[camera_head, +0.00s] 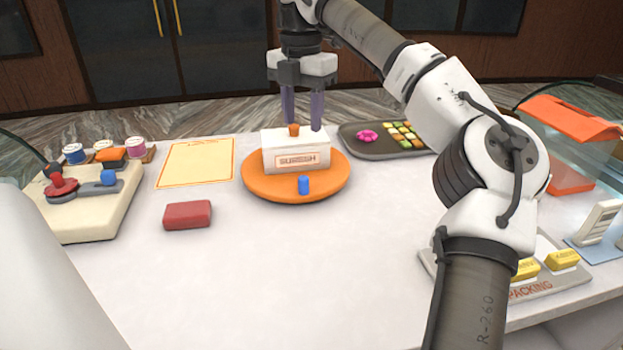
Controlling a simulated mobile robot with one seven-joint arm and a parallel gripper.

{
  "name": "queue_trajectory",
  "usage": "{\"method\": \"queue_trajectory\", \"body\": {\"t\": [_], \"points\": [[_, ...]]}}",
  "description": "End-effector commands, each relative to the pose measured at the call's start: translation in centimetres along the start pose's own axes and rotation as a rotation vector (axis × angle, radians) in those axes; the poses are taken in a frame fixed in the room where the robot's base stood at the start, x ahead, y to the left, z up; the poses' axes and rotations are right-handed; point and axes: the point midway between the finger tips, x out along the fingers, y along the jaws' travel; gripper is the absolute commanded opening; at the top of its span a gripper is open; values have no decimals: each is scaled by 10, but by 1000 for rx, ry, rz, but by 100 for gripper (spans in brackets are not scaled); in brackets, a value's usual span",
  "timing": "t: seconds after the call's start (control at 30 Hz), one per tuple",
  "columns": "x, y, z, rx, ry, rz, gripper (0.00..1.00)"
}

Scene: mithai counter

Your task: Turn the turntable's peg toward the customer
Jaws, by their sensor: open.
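The orange turntable (265,191) sits on the white counter near the middle of the view. Its small blue peg (304,186) stands upright at the turntable's near edge, right of centre. A white box (310,160) with a "SURESH" label and a small orange piece (293,130) on top rests on the turntable. My gripper (302,118) points down at the box from above and behind. Its two purple-grey fingers are apart, with the lower ends close to the box's top; the tips are partly hidden, and I cannot tell if they touch it.
A red box (187,215) lies left of the turntable, before an orange-edged sheet (197,163). A dark sweets tray (372,150) is behind right. A cream device (100,211) stands left, a packing tray (540,291) right. The front counter is clear.

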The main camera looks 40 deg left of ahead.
Motion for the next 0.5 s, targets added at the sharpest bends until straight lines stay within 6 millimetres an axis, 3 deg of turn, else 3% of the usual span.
{"method": "queue_trajectory", "body": {"t": [0.5], "points": [[99, -1, 0, 1, 4, -1, 43]]}}
